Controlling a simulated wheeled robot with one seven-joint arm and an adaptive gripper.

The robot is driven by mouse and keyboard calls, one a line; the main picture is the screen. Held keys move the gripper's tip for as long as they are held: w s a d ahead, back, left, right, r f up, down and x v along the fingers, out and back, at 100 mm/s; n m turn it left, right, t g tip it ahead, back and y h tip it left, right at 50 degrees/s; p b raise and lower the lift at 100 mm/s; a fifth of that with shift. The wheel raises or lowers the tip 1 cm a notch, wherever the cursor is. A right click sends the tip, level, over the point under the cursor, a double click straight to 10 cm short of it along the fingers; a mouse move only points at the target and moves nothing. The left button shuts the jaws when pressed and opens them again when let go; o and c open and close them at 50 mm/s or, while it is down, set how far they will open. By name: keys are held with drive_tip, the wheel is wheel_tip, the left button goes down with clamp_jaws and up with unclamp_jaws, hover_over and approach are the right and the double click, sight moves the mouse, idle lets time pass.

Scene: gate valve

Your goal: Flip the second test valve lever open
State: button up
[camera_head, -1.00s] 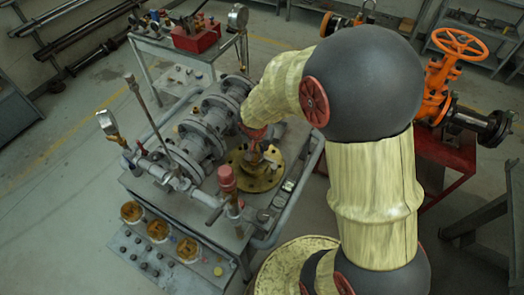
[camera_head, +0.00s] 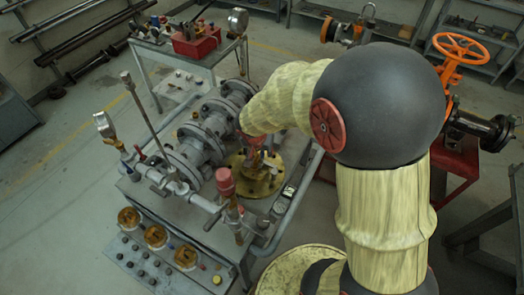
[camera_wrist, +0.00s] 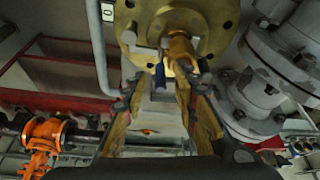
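The grey flanged valve assembly (camera_head: 208,135) lies along the test bench in the head view. A brass flange (camera_head: 262,183) sits beside it, and it also shows at the top of the wrist view (camera_wrist: 222,40). In the wrist view, a small blue piece (camera_wrist: 160,77), possibly a lever, shows beside a brass fitting (camera_wrist: 181,50) below that flange. My gripper (camera_wrist: 162,88) is open, its two fingers apart on either side of the blue piece. I cannot tell whether either finger touches it or the fitting. In the head view my arm hides most of the gripper.
A red-capped fitting (camera_head: 226,182), a pressure gauge (camera_head: 104,124) and a tall thin rod (camera_head: 143,110) rise from the bench. Round brass gauges (camera_head: 156,236) line its front. An orange handwheel valve (camera_head: 460,50) stands on a red stand at right.

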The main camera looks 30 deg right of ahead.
drive_tip(key=shift+r, duration=0.1)
drive_tip(key=v, duration=1.2)
idle(0.4)
